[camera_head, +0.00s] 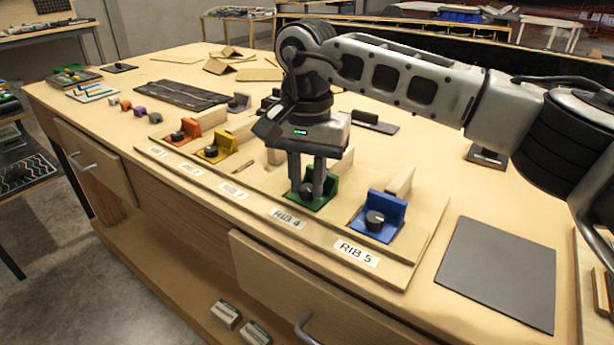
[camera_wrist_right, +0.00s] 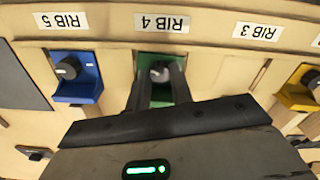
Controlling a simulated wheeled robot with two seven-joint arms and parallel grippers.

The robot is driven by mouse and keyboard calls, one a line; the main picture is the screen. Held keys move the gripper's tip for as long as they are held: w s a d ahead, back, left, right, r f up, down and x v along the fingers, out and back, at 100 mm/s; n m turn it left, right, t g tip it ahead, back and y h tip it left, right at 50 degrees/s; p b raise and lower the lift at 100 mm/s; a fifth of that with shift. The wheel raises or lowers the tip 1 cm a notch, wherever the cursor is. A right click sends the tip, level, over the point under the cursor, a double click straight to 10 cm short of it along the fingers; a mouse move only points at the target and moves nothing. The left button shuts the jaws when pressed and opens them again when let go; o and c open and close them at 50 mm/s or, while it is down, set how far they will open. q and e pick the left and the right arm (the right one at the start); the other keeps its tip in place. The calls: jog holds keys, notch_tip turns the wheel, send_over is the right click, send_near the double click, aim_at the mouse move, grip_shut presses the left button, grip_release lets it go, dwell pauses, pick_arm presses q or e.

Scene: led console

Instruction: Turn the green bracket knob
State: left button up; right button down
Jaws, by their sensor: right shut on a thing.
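The green bracket (camera_head: 318,201) sits on the wooden board behind the RIB 4 label (camera_head: 287,218). Its round knob (camera_wrist_right: 160,72) shows between my fingers in the right wrist view, where the green bracket (camera_wrist_right: 161,98) is partly covered by them. My right gripper (camera_head: 307,190) points down over the bracket, with its fingers shut on the knob from both sides. The fingers hide much of the knob in the head view. My left gripper is in neither view.
A blue bracket with a dark knob (camera_head: 375,220) stands to the right, close to my right gripper. Yellow (camera_head: 214,148) and orange (camera_head: 183,132) brackets stand to the left. A dark grey mat (camera_head: 498,272) lies at the right. Wooden pieces (camera_head: 232,62) lie at the back.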

jog(key=m, duration=0.4)
jog(key=shift+m, duration=0.3)
jog(key=m, duration=0.3)
jog(key=shift+m, duration=0.4)
jog(key=m+b, duration=0.1)
jog(key=m, duration=0.6)
jog(key=shift+w+r, duration=0.1)
jog(key=m, duration=0.3)
jog(key=shift+m, duration=0.4)
jog(key=m+b, duration=0.1)
jog(key=m, duration=0.2)
jog(key=shift+r+m, duration=0.1)
jog(key=shift+m, duration=0.2)
jog(key=m, duration=0.4)
jog(key=shift+b, duration=0.3)
jog(key=shift+m, duration=1.8)
